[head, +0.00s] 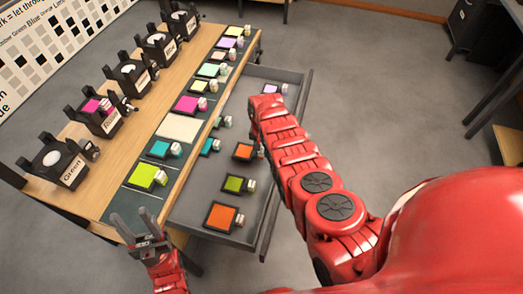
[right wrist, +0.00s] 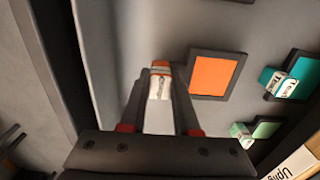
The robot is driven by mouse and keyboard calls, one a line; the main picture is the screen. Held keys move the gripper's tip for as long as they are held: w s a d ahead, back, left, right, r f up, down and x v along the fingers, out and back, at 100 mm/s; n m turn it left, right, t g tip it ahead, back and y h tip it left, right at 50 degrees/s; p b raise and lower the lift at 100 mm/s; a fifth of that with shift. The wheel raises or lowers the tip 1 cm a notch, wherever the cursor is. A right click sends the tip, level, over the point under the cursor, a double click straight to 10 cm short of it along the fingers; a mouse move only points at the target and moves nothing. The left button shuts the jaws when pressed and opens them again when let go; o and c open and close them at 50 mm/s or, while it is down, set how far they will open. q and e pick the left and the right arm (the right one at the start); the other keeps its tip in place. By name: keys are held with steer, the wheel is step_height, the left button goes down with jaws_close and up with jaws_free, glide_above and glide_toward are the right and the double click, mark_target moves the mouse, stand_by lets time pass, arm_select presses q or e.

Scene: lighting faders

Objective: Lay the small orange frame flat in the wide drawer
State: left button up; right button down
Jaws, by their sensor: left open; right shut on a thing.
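The small orange frame (head: 243,151) has a dark border and lies level in the open grey wide drawer (head: 291,82), low at its floor. I cannot tell whether it touches the floor. In the right wrist view the orange frame (right wrist: 215,74) is right of the fingers. My right gripper (right wrist: 160,100) is shut on its white tag block (right wrist: 159,84) with an orange top. In the head view my arm hides this gripper. My left gripper (head: 137,226) is open and empty near the table's front corner.
The drawer also holds a larger orange frame (head: 222,217), a green frame (head: 233,184), a teal frame (head: 208,146) and a lilac frame (head: 270,89). Several coloured frames lie on the dark strip of the table (head: 190,55), beside a row of black lamps (head: 130,75).

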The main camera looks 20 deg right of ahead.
steer(key=shift+f+b, duration=1.35)
steer(key=c, duration=0.6)
jaws_free()
steer(key=shift+r, duration=0.1)
steer(key=shift+r, duration=0.1)
step_height(320, 180, up, 3)
steer(key=shift+w+f+p, duration=0.1)
steer(key=shift+p, duration=0.95)
step_height(320, 180, up, 21)
steer(key=p, duration=0.8)
steer(key=shift+r+p, duration=0.2)
steer(key=shift+p, duration=0.1)
